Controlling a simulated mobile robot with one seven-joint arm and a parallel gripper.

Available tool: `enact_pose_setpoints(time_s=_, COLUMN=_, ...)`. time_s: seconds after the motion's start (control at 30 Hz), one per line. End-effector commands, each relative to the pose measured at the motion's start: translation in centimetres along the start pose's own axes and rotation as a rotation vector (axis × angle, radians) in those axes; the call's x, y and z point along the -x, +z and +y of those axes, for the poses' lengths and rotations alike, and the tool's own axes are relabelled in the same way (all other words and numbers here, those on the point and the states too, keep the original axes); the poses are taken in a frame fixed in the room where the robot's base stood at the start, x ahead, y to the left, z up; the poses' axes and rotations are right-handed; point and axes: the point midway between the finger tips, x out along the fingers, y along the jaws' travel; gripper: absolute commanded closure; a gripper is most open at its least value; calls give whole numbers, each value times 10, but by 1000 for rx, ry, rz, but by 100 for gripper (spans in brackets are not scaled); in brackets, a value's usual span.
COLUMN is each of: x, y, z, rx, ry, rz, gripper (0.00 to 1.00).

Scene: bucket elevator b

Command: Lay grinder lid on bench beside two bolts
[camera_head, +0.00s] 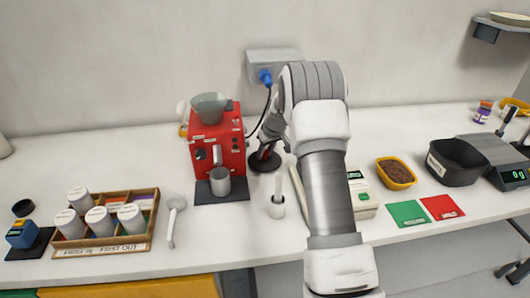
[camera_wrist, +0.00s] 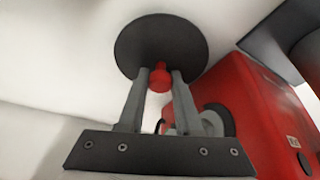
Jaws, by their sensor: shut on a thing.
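The grinder lid is a dark round disc with a red knob; it shows in the head view (camera_head: 260,166) just right of the red grinder (camera_head: 213,140), on or close above the bench. It also shows in the wrist view (camera_wrist: 160,40). My gripper (camera_head: 267,150) is shut on the lid's red knob; in the wrist view its two fingers (camera_wrist: 160,88) flank the knob. The grinder, with a translucent hopper and a metal cup in front, also shows in the wrist view (camera_wrist: 245,105). Whether the lid touches the white bench (camera_head: 120,170) is unclear. I cannot make out the two bolts.
A white holder with a brush or pestle (camera_head: 277,205) stands in front of the lid. A cable hangs from the wall socket (camera_head: 272,62) behind. A wooden rack of jars (camera_head: 107,222) and a spoon (camera_head: 173,220) lie left. A yellow bowl (camera_head: 397,173) stands right of my arm.

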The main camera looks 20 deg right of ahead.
Motion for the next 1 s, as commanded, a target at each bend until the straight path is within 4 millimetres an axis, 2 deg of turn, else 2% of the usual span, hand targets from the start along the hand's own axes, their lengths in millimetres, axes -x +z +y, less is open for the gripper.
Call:
enact_pose_setpoints(time_s=0.1, x=-4, y=2, z=0, rx=0, ry=0, rz=1, gripper=100)
enact_pose_setpoints(time_s=0.13, x=-3, y=1, z=0, rx=0, ry=0, rz=0, gripper=63)
enact_pose_setpoints(time_s=0.27, x=-2, y=1, z=0, rx=0, ry=0, rz=0, gripper=40)
enact_pose_setpoints(time_s=0.3, x=-2, y=1, z=0, rx=0, ry=0, rz=0, gripper=37)
enact_pose_setpoints(time_s=0.7, x=4, y=-1, z=0, rx=0, ry=0, rz=1, gripper=37)
enact_pose_setpoints(time_s=0.87, x=30, y=-1, z=1, rx=-1, ry=1, rz=4, gripper=37)
enact_pose_setpoints(time_s=1.0, x=60, y=-1, z=0, rx=1, ry=2, rz=4, gripper=37)
